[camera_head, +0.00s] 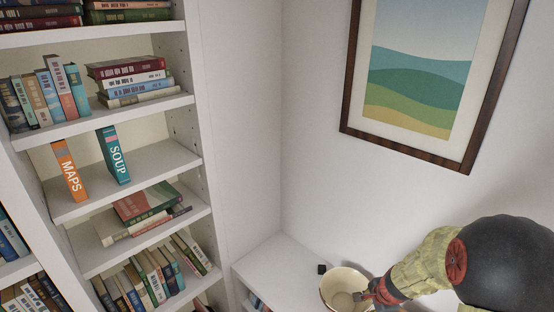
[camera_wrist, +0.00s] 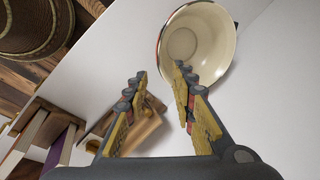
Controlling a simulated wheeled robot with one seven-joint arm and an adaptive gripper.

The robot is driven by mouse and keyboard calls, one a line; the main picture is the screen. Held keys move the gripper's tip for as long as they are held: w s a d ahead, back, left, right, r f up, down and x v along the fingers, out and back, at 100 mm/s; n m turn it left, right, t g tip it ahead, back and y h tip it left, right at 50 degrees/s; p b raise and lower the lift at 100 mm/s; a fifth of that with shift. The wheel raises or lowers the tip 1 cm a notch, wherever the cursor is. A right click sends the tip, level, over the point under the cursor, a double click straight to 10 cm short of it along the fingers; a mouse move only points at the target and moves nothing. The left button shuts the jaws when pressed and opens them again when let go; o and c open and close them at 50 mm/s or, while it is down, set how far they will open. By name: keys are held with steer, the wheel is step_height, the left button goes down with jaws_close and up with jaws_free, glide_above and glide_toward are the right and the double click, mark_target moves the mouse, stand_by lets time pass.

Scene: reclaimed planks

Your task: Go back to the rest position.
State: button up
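My gripper (camera_wrist: 161,76) is open in the wrist view, its two yellow-and-grey fingers apart with nothing held between them. A cream bowl (camera_wrist: 212,42) with a dark rim lies just beyond the right fingertip; I cannot tell whether they touch. In the head view my gripper (camera_head: 364,297) is at the lower right, at the right side of the same bowl (camera_head: 340,283), partly covering it. The bowl stands on a white low cabinet top (camera_head: 278,265).
A small black block (camera_head: 321,269) is behind the bowl. A white bookcase (camera_head: 187,160) with several books, including an orange "MAPS" book (camera_head: 69,171) and a teal "SOUP" book (camera_head: 113,155), fills the left. A framed picture (camera_head: 425,70) hangs above. A woven basket (camera_wrist: 30,28) shows in the wrist view.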

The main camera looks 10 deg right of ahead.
steer(key=s+a+r+n+g+y, duration=0.2)
steer(key=s+a+r+n, duration=0.1)
steer(key=s+a+n, duration=0.35)
steer(key=s+a+r+n+t+b, duration=0.1)
steer(key=s+a+r+n, duration=0.2)
steer(key=r, duration=0.5)
steer(key=s+a+r+n+t+h+b, duration=0.1)
steer(key=s+a+r+n, duration=0.3)
steer(key=s+r, duration=0.2)
steer(key=s+a+r+n+t+h+b, duration=0.1)
steer(key=s+a+r+n, duration=0.2)
steer(key=r, duration=0.7)
steer(key=shift+s+a+n+t, duration=0.2)
steer(key=shift+s+n+t, duration=0.1)
steer(key=shift+s+n, duration=0.4)
